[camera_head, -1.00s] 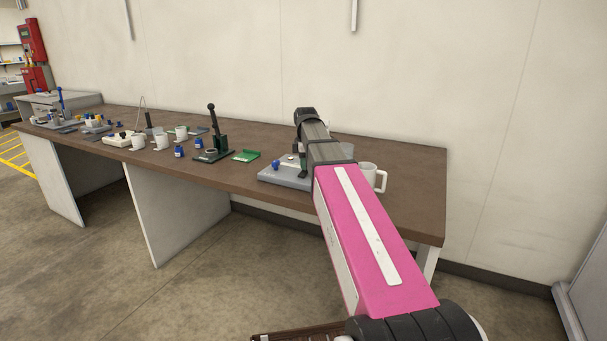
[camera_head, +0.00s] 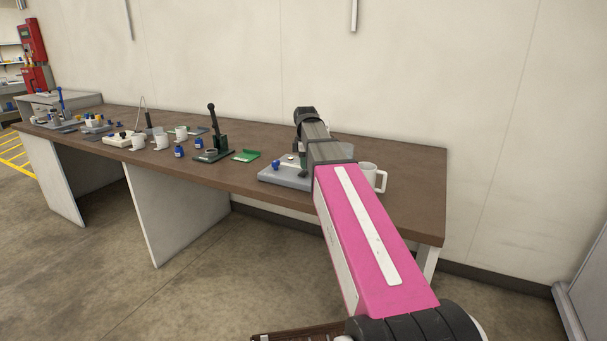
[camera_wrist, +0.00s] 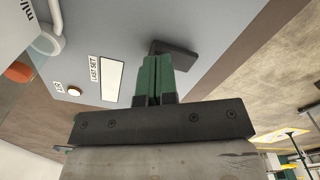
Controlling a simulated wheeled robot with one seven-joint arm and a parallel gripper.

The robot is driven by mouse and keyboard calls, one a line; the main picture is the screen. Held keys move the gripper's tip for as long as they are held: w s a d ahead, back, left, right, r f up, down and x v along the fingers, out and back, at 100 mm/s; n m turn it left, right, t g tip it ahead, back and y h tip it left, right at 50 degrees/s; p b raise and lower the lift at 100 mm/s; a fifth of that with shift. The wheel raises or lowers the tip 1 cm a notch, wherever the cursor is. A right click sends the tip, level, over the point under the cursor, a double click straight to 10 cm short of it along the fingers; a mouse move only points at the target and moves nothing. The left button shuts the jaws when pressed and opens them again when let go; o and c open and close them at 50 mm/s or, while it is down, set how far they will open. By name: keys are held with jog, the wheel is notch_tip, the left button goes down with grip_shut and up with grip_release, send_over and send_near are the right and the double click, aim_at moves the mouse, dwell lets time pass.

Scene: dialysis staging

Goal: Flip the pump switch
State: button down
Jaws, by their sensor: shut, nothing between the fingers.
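The grey pump unit (camera_head: 285,178) stands on the table, partly hidden behind my arm in the head view. In the wrist view its grey panel (camera_wrist: 125,30) fills much of the picture, with a white "LAST SET" label. A dark flat piece (camera_wrist: 180,56), which may be the pump switch, lies at the panel's edge right by my fingertips. I cannot tell whether they touch it. My gripper (camera_wrist: 157,62) has its green fingers shut together, with nothing seen between them. In the head view my arm hides most of the gripper.
A blue knob (camera_head: 275,164) is on the unit's left side. A green tray (camera_head: 246,156) and a black-handled lever device (camera_head: 213,140) stand to the left. The table's right end is clear.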

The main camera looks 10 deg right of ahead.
aim_at(305, 171)
jog(key=shift+r, duration=3)
